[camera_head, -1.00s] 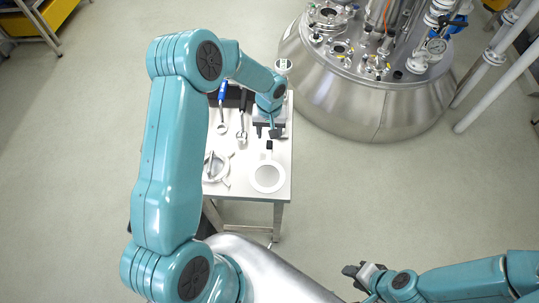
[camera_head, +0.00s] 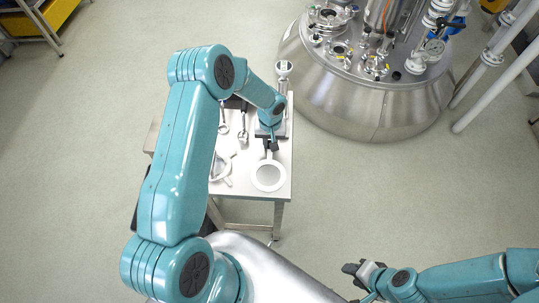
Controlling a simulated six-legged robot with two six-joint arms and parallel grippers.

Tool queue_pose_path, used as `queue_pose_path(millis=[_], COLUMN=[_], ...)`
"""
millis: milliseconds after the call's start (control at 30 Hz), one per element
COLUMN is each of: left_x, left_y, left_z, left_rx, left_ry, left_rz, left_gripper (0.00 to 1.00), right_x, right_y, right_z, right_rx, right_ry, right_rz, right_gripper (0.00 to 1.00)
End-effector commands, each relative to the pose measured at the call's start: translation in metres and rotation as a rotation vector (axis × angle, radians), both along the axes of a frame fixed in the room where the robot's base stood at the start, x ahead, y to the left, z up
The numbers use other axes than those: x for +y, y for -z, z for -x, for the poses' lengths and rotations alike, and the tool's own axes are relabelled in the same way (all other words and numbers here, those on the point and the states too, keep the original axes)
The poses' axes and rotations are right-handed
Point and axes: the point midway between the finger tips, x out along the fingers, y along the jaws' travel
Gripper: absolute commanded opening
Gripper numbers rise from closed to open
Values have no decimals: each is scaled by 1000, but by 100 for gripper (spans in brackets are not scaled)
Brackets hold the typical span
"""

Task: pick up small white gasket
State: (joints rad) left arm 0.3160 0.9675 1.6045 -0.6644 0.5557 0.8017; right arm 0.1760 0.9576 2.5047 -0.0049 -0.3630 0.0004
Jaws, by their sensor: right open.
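A flat round piece with a pale face, white rim and short dark-ended stem (camera_head: 268,175) lies at the near right of the small steel table. I cannot tell whether it is the small white gasket; no separate small one shows clearly. My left gripper (camera_head: 271,140) points down over the table just beyond this stem. Its fingers are small and partly hidden by my own arm, so whether they are open or hold anything is unclear. My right gripper (camera_head: 358,271) is open and empty at the bottom, away from the table.
A pale ring-shaped part (camera_head: 221,167) lies left of the round piece, partly behind my arm. Wrench-like tools (camera_head: 243,131) lie farther back. A device with a round head on a post (camera_head: 284,69) stands at the table's back. A large steel vessel (camera_head: 365,100) stands behind right.

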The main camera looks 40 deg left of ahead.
Motion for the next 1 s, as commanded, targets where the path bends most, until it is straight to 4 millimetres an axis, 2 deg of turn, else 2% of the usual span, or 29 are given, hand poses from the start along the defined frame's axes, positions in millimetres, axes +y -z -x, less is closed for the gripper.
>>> queue_pose_path(millis=[167, 367, 467, 600, 800, 1000], left_x=[0, 0, 0, 0, 0, 0], left_y=[-1, -22, -47, -94, -153, -188], left_z=[1, 0, -1, -1, 0, 0], left_rx=[2, -1, -5, -7, -4, -1], left_ry=[0, 1, 0, 0, 0, 0], left_rz=[0, -1, -2, -2, 0, 0], left_gripper=[0, 0, 0, 0, 0, 0], right_x=[0, 0, 0, 0, 0, 0], right_y=[1, 5, 10, 18, 25, 27], right_z=[0, 0, 0, 0, 0, 0], right_rx=[0, 0, 0, 0, 0, 0], right_ry=[0, 0, 0, 0, 0, 0], right_rz=[0, 0, 0, 0, 0, 0], right_gripper=[41, 41, 41, 41, 41, 41])
